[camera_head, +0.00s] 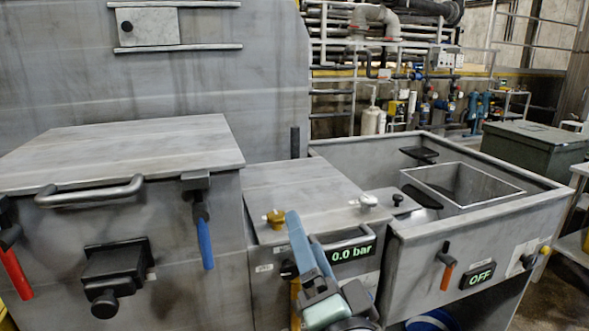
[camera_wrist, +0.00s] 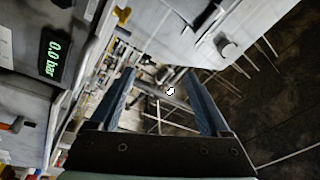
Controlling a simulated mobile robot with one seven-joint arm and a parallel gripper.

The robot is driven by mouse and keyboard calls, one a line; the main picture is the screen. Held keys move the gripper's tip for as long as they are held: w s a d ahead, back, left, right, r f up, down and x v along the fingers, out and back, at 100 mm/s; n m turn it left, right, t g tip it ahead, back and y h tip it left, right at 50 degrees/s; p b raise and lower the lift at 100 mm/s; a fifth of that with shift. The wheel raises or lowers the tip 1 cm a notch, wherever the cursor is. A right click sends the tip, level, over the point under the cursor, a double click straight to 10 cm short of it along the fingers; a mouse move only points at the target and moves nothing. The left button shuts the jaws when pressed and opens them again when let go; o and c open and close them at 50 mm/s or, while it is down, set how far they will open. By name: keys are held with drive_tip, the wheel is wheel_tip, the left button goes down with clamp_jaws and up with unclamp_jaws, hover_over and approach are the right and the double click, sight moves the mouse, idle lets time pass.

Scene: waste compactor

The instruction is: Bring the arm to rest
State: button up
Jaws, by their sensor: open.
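My gripper (camera_head: 309,245) is in front of the middle cabinet in the head view, with its blue fingers pointing up. In the wrist view my gripper (camera_wrist: 160,82) shows two blue fingers spread well apart with nothing between them. It is open and empty. The middle cabinet (camera_head: 300,192) stands behind it, with a display (camera_head: 352,252) reading 0.0 bar. The same display (camera_wrist: 54,50) shows at the left of the wrist view. My arm hides part of the cabinet's front.
At left is a large box with a closed lid (camera_head: 120,150), a red handle (camera_head: 16,274) and a blue handle (camera_head: 205,243). At right is an open grey bin (camera_head: 480,218) with an orange-tipped lever (camera_head: 447,272) and an OFF display (camera_head: 478,276). Pipes (camera_head: 375,20) and a green container (camera_head: 535,150) stand behind.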

drive_tip(key=s+r+n+t+h+p, duration=0.1)
drive_tip(key=s+r+n+t+p, duration=0.1)
drive_tip(key=r, duration=0.9)
drive_tip(key=s+a+r+n+t+h+p, duration=0.1)
drive_tip(key=s+r, duration=0.5)
drive_tip(key=r, duration=0.6)
drive_tip(key=s+a+r+n+t+h+p, duration=0.1)
drive_tip(key=s+r+n+t+h+p, duration=0.1)
drive_tip(key=r, duration=0.9)
drive_tip(key=s+n+t+p, duration=0.1)
drive_tip(key=s+n+t, duration=0.1)
drive_tip(key=n+t, duration=0.1)
drive_tip(key=shift+s+r+n+p, duration=0.35)
drive_tip(key=shift+s+r+n, duration=0.05)
drive_tip(key=shift+n, duration=0.4)
drive_tip(key=shift+a+f, duration=0.1)
drive_tip(key=shift+f, duration=0.05)
